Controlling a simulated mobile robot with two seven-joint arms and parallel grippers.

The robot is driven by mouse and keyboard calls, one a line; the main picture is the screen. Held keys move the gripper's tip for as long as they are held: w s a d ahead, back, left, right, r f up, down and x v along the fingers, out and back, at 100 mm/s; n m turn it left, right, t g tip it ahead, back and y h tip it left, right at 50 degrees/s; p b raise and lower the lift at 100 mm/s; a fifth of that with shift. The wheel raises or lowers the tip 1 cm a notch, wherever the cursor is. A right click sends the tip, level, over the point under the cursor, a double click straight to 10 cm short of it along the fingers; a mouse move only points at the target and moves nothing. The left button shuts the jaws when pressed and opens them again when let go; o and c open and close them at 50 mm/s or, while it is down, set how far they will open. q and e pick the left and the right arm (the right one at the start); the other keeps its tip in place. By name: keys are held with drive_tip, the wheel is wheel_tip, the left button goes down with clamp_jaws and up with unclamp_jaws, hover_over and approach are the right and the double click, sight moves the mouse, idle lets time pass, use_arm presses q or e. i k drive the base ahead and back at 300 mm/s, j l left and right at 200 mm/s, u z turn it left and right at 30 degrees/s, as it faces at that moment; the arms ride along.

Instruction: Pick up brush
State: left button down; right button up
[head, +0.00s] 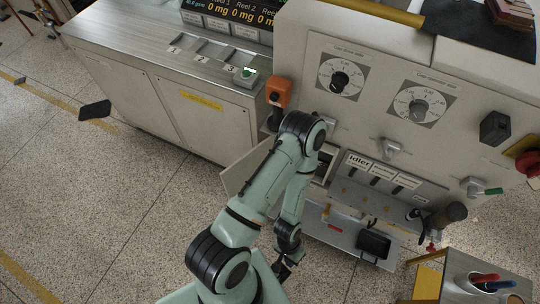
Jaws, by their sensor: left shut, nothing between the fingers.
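I cannot make out a brush for certain in the head view. My left arm reaches up from the bottom, bends at the elbow in front of the machine and comes back down. My left gripper (283,271) is small and dark at the lower middle, partly hidden behind the forearm. It is shut and holds nothing. It is apart from the machine's lower shelf (345,238). My right gripper is not in view.
A large pale machine with dials (342,77) fills the upper right. A metal cabinet (150,75) stands at the upper left. The speckled floor at the left is mostly clear.

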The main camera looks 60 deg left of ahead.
sight(494, 276)
drive_tip(key=u, duration=1.15)
drive_tip(key=z, duration=2)
drive_tip(key=k+u, duration=0.15)
drive_tip(key=k, duration=0.5)
drive_tip(key=i+u, duration=0.1)
drive_tip(key=u, duration=1.25)
drive_tip(key=i+l, duration=0.1)
drive_tip(key=l, duration=0.35)
drive_tip(key=i+l, duration=0.1)
drive_tip(key=l, duration=0.3)
drive_tip(key=i+l, duration=0.1)
drive_tip(key=l, duration=0.35)
drive_tip(key=i+l, duration=0.1)
drive_tip(key=l, duration=0.35)
drive_tip(key=i+l, duration=0.1)
drive_tip(key=l, duration=0.35)
